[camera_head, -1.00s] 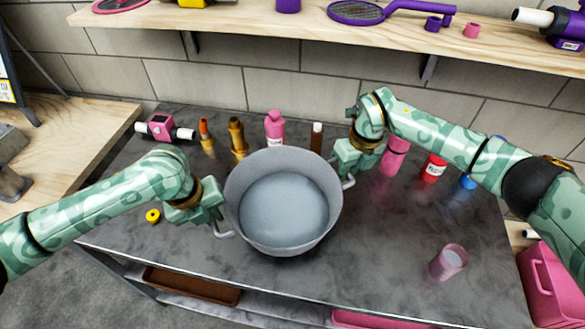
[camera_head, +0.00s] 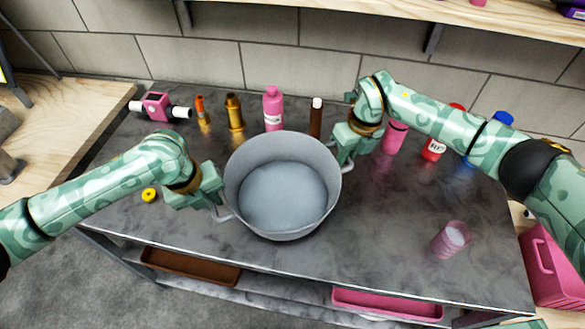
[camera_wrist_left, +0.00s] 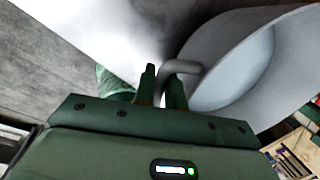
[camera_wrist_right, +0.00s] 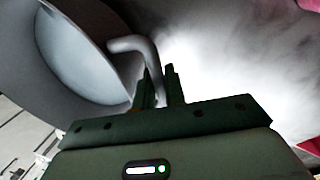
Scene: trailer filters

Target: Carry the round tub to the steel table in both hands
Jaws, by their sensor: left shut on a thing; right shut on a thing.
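The round grey tub (camera_head: 283,228) is upright and empty, over the middle of the steel table (camera_head: 370,250). I cannot tell whether its base touches the tabletop. My left gripper (camera_head: 217,210) is shut on the handle at the tub's left side; that handle (camera_wrist_left: 184,67) shows between the fingers in the left wrist view. My right gripper (camera_head: 346,162) is shut on the opposite handle at the right; in the right wrist view the bent handle (camera_wrist_right: 128,44) runs into the fingers. The tub's underside is hidden.
A pink bottle (camera_head: 273,110), an amber bottle (camera_head: 234,113) and a brown bottle (camera_head: 315,118) stand behind the tub. A pink cup (camera_head: 452,239) stands on the right, and a yellow ring (camera_head: 149,195) lies on the left. A wooden shelf (camera_head: 370,18) hangs above.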

